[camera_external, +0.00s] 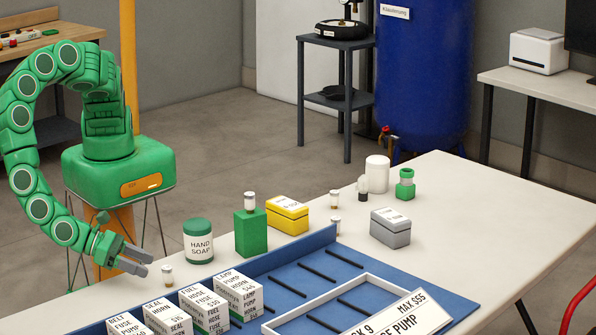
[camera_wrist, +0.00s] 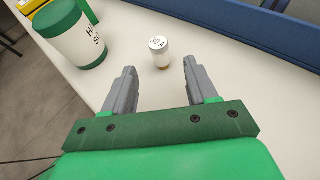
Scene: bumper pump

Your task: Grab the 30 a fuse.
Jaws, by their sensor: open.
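My gripper (camera_wrist: 158,80) is open and empty, its two grey fingers spread in the wrist view. A small glass vial-like piece with a white lettered cap (camera_wrist: 161,52) stands upright on the white table, just beyond and between the fingertips, not touching them. Its lettering is too small to read, so I cannot tell if it is the 30 a fuse. In the external view, my gripper (camera_external: 138,262) hangs low at the table's left edge, with this small piece (camera_external: 167,275) just to its right. Similar small pieces stand farther back, one (camera_external: 250,201) on a green block (camera_external: 250,233).
A hand soap jar (camera_external: 198,243) stands close by, left of the fingers in the wrist view. A blue rack (camera_external: 290,262) holds labelled boxes (camera_external: 240,296). A yellow box (camera_external: 287,215) and a grey box (camera_external: 390,228) stand behind.

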